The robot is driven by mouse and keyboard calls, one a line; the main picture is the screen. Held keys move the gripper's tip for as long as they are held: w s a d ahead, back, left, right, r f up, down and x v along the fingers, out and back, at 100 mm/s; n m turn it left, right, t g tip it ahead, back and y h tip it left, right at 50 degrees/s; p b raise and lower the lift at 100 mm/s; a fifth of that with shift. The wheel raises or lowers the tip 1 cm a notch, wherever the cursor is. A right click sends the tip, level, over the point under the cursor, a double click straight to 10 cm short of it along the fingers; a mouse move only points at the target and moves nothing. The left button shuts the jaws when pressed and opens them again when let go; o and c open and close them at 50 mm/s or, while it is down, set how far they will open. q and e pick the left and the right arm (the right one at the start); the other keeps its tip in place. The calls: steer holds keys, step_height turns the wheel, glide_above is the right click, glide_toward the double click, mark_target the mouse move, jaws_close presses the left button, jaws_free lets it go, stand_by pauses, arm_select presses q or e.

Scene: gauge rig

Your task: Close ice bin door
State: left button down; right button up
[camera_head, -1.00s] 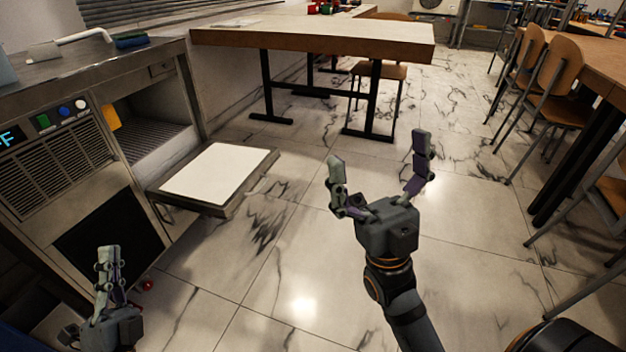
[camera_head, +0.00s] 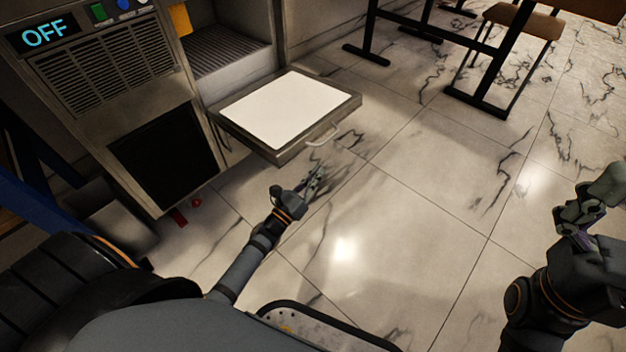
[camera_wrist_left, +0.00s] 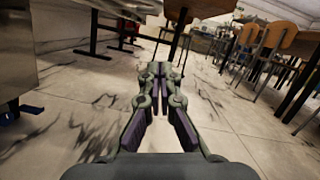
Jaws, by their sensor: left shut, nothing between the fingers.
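The ice bin door (camera_head: 286,110) hangs open in the head view, folded down flat from the machine, with a white inner panel and a metal handle (camera_head: 322,135) on its outer edge. The open bin (camera_head: 228,52) shows a ribbed grey floor behind it. My left gripper (camera_head: 318,178) is in front of and below the door, apart from it. In the left wrist view its fingers (camera_wrist_left: 158,75) are together with nothing between them. My right gripper (camera_head: 590,205) is at the right edge of the head view, far from the door; its fingers are partly cut off.
The machine's front has an OFF display (camera_head: 45,34), a vent grille (camera_head: 105,62) and a dark panel (camera_head: 165,158). A black-legged table (camera_head: 490,75) and a wooden chair (camera_head: 525,22) stand at the back. The marble floor (camera_head: 420,200) between them is clear.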

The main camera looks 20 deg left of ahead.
arm_select(q)
steer(key=w+r, duration=0.5)
steer(key=shift+d, duration=0.15)
